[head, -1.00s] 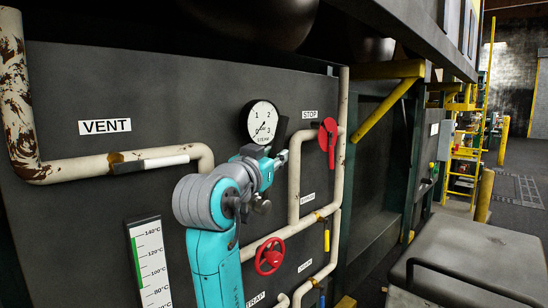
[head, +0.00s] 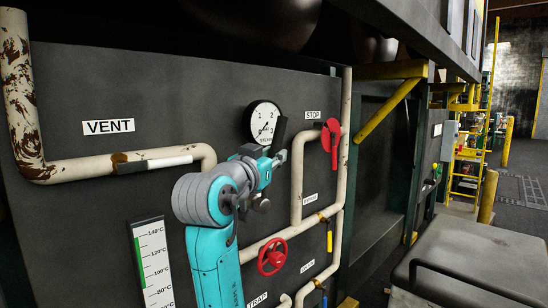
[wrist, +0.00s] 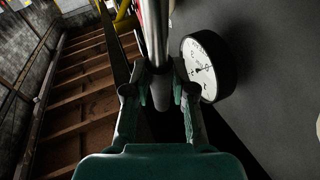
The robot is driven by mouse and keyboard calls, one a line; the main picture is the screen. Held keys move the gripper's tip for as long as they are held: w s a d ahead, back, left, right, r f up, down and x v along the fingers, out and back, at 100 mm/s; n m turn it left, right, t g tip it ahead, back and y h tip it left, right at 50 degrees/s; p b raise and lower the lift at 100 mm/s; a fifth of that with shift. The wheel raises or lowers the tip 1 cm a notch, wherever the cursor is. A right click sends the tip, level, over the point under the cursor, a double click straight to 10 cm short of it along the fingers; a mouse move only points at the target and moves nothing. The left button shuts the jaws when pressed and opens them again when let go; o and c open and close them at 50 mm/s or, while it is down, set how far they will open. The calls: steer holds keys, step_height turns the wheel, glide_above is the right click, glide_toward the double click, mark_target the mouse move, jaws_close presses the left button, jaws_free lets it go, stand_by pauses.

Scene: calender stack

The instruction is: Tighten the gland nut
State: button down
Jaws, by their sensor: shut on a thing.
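My gripper (head: 278,158) is in front of the panel, between the round gauge and the red STOP lever. In the wrist view my gripper (wrist: 161,88) is shut on a smooth grey metal bar (wrist: 156,35), which runs up out of the picture. A dark bar (head: 281,133) stands up beside my gripper in the head view; I cannot tell if it is the same piece. The red STOP lever (head: 331,142) hangs on the pipe to the right of my gripper, with a gap between. I cannot make out the gland nut in either view.
The gauge (head: 264,123) is behind my gripper and also shows in the wrist view (wrist: 208,68). A red handwheel (head: 272,256) and pale pipes (head: 297,195) are below. A dark-topped box (head: 470,255) stands at the lower right, with open floor beyond.

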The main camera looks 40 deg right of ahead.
steer(key=shift+w, duration=0.8)
steer(key=c, duration=1.8)
jaws_free()
jaws_close()
steer(key=shift+d, duration=0.1)
steer(key=shift+d+f+y, duration=0.15)
steer(key=shift+d+y, duration=0.15)
steer(key=shift+d, duration=0.05)
steer(key=shift+d+m, duration=0.15)
steer(key=shift+m, duration=0.15)
steer(key=shift+d+f+g+y, duration=0.15)
steer(key=shift+d+g+y, duration=0.15)
steer(key=shift+y, duration=0.2)
